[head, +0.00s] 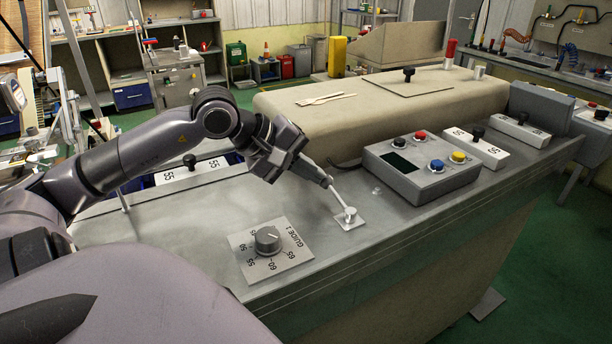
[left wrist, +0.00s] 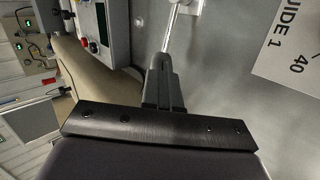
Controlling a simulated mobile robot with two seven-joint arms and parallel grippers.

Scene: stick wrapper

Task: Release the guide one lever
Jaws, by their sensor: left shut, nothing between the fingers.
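The guide one lever (head: 340,201) is a thin metal rod rising from a small white plate (head: 347,224) on the grey machine top. It leans up and left, toward my gripper. My left gripper (head: 327,181) is shut, with its fingertips at the upper end of the rod. In the left wrist view, the shut fingers (left wrist: 161,62) meet the end of the lever rod (left wrist: 171,30); whether they touch it or only overlap it, I cannot tell. The guide 1 dial (head: 268,240) sits on a white scale plate, left of and nearer than the lever. My right gripper is out of view.
A grey control box (head: 422,170) with several coloured buttons stands right of the lever. White plates with black knobs lie farther right (head: 474,150) and behind my left arm (head: 193,171). A beige cover (head: 300,118) rises behind.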

